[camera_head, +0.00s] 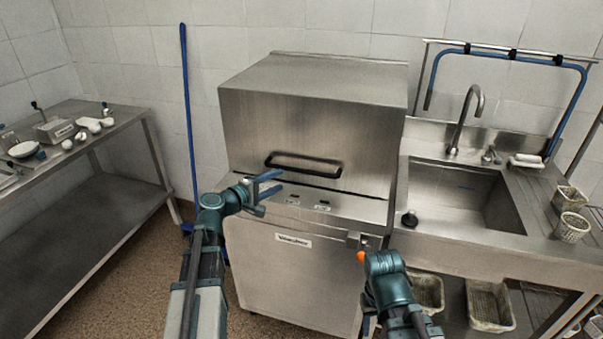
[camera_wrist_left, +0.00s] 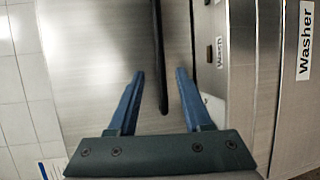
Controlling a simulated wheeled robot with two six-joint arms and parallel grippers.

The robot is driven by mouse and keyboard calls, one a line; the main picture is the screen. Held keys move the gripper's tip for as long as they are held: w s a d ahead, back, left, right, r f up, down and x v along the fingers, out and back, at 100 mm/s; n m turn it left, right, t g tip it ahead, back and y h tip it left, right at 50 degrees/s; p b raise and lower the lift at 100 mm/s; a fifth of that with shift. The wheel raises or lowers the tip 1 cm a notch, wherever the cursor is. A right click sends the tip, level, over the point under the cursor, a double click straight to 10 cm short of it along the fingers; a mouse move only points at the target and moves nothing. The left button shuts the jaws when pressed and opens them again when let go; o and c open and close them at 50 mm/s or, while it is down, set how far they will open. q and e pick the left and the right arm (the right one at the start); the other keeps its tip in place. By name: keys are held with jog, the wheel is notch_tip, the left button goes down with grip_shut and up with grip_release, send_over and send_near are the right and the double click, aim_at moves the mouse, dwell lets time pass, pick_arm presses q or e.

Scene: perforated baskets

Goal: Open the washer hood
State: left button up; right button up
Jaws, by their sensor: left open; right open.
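The washer is a steel box with a closed hood (camera_head: 310,120); its dark bar handle (camera_head: 305,168) runs along the lower front. My left gripper (camera_head: 280,181) is open, with blue fingers at the left end of the handle. In the left wrist view, the handle (camera_wrist_left: 160,60) lies between the lines of the two open fingers (camera_wrist_left: 160,75). No finger is closed on it; I cannot tell how far the tips are from it in depth. My right gripper (camera_head: 361,257) is low in front of the washer's right side, away from the handle. Only an orange tip shows; the rest is hidden behind its wrist.
A sink (camera_head: 465,195) with a faucet (camera_head: 465,120) adjoins the washer on the right. Baskets (camera_head: 571,227) stand on the right counter, and more sit below. A steel table (camera_head: 120,125) with dishes is at the left. A blue pole (camera_head: 187,110) leans against the wall.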

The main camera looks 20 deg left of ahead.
aim_at(298, 171)
pick_arm(q)
jog(key=b+x, duration=0.1)
jog(key=x, duration=1)
jog(key=shift+w+f+b, duration=0.15)
jog(key=shift+w+b, duration=0.15)
jog(key=shift+b, duration=0.1)
jog(key=shift+c, duration=0.3)
grip_shut()
dwell(0.5)
